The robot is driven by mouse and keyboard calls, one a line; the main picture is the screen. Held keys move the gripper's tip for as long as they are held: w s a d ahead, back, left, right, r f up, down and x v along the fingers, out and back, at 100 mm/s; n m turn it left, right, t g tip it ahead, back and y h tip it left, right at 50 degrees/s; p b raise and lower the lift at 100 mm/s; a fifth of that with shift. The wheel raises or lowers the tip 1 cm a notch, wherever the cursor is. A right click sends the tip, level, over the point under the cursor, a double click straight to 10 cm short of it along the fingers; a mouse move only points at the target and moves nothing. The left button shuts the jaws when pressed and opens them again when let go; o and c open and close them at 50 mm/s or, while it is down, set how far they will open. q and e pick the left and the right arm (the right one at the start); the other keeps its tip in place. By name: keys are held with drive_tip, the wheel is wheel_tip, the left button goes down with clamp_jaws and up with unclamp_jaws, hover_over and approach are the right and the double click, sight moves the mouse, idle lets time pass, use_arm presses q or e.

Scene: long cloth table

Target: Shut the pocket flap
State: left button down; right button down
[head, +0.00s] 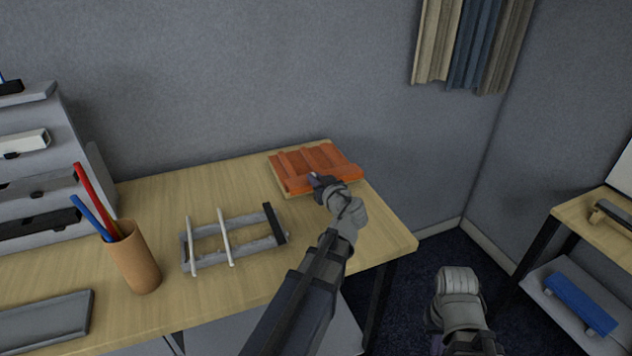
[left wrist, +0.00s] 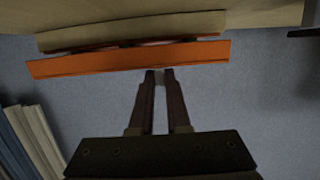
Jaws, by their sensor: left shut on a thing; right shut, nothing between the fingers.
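The orange pocket flap (head: 310,160) is ridged and lies over a thin tan base at the table's far right part. In the left wrist view the flap (left wrist: 120,64) shows as a long orange strip beside a tan edge (left wrist: 130,28), with a narrow dark gap between them. My left gripper (head: 318,180) is at the flap's near edge. Its fingertips (left wrist: 160,74) are shut on that edge, though the contact is small in the picture. My right gripper (head: 437,345) is low at the bottom of the head view, away from the table, shut and mostly hidden by my arm.
A grey rack (head: 205,262) with white bars and a brown pen cup (head: 134,258) stand left of my left arm. A grey tray (head: 45,318) and a tiered stand (head: 40,150) are further left. A side shelf (head: 590,290) stands at right. Cloths (head: 470,45) hang above.

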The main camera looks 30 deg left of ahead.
use_arm(q)
drive_tip(key=c, duration=0.9)
unclamp_jaws()
drive_tip(key=p+v, duration=0.2)
drive_tip(key=v, duration=0.5)
drive_tip(key=shift+s+d, duration=0.25)
